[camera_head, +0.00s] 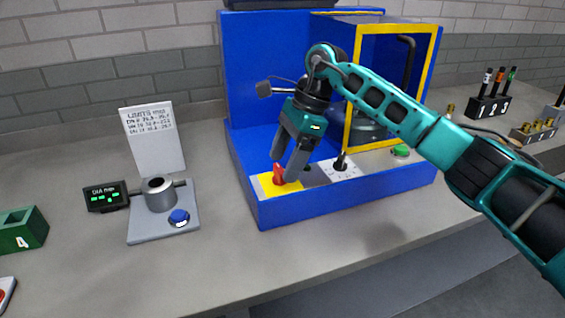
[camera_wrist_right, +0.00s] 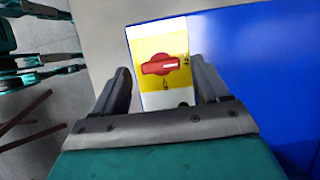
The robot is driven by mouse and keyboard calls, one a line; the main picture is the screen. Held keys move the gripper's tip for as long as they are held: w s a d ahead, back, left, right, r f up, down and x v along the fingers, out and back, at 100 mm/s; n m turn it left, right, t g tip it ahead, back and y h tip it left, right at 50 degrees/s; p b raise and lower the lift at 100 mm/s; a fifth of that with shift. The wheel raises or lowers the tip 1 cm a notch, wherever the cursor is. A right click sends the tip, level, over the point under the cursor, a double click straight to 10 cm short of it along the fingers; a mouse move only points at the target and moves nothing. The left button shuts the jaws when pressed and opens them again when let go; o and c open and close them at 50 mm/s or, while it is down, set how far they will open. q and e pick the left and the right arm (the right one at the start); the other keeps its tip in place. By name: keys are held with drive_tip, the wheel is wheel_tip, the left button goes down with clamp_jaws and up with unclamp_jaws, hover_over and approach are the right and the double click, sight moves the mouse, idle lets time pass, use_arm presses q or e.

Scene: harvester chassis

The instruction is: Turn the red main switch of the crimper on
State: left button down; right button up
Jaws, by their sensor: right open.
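The crimper (camera_head: 330,205) is a large blue machine on the bench in the head view. Its red main switch (camera_head: 278,174) sits on a yellow plate (camera_head: 266,184) at the front left of its base. In the right wrist view the red switch knob (camera_wrist_right: 160,66) lies crosswise on the yellow plate (camera_wrist_right: 172,50), with a white mark at its right end. My right gripper (camera_head: 286,168) is open just above the switch. Its fingers (camera_wrist_right: 162,85) show on either side of the plate, apart from the knob. My left gripper is not in view.
Right of the switch is a panel with a black lever (camera_head: 341,162) and a green button (camera_head: 400,151). A yellow-framed guard (camera_head: 349,100) stands behind. At left are a gauge stand (camera_head: 150,228), a display (camera_head: 105,197) and a green block (camera_head: 22,232).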

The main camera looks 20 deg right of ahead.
drive_tip(key=shift+x, duration=0.85)
drive_tip(key=c, duration=1.1)
drive_tip(key=shift+o, duration=0.2)
